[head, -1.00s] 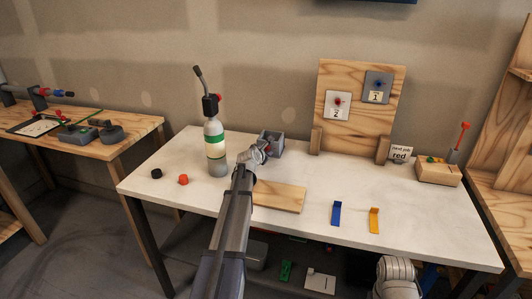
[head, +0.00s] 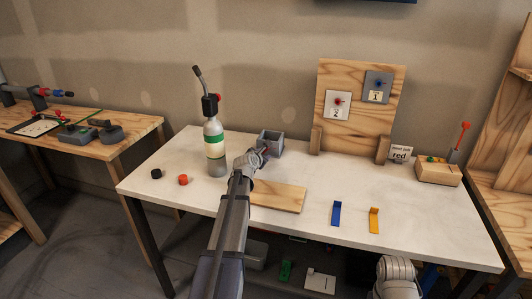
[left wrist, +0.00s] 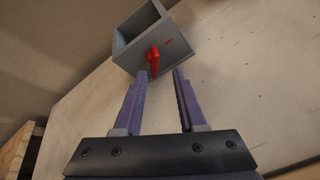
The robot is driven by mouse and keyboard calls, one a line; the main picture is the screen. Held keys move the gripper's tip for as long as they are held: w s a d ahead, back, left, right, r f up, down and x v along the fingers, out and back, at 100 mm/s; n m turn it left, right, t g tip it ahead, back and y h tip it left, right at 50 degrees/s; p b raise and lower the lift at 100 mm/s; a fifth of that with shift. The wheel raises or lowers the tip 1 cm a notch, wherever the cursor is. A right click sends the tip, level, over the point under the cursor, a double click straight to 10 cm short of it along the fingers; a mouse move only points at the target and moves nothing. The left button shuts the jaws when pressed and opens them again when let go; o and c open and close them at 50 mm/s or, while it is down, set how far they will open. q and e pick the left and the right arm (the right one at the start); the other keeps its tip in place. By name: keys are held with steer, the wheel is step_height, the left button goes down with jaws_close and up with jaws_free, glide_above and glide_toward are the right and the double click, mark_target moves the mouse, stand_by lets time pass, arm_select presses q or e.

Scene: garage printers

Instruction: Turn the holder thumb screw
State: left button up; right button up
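The holder is a grey open-topped box (head: 272,137) on the white table, behind my left gripper. In the left wrist view the holder (left wrist: 143,36) shows its front face with the red thumb screw (left wrist: 153,61), a narrow upright, slightly tilted tab. My left gripper (left wrist: 161,73) is open, its two purple fingers apart and pointing at this face. The left fingertip is close beside the screw's lower end; I cannot tell whether they touch. In the head view the left gripper (head: 264,152) partly covers the holder's front.
A green-banded bottle (head: 214,148) stands left of the holder. A wooden board (head: 280,197) lies in front. Blue (head: 337,213) and yellow (head: 374,221) brackets lie to the right. A wooden panel (head: 347,75) stands at the back. The table's middle right is clear.

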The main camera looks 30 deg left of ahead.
arm_select(q)
steer(key=shift+w+a, duration=0.25)
steer(key=shift+w, duration=0.15)
steer(key=shift+w+a, duration=0.15)
steer(key=shift+w, duration=0.75)
steer(key=shift+o, duration=0.4)
steer(key=shift+r, duration=0.1)
steer(key=o, duration=0.5)
jaws_close()
steer(key=shift+c, duration=1.6)
jaws_free()
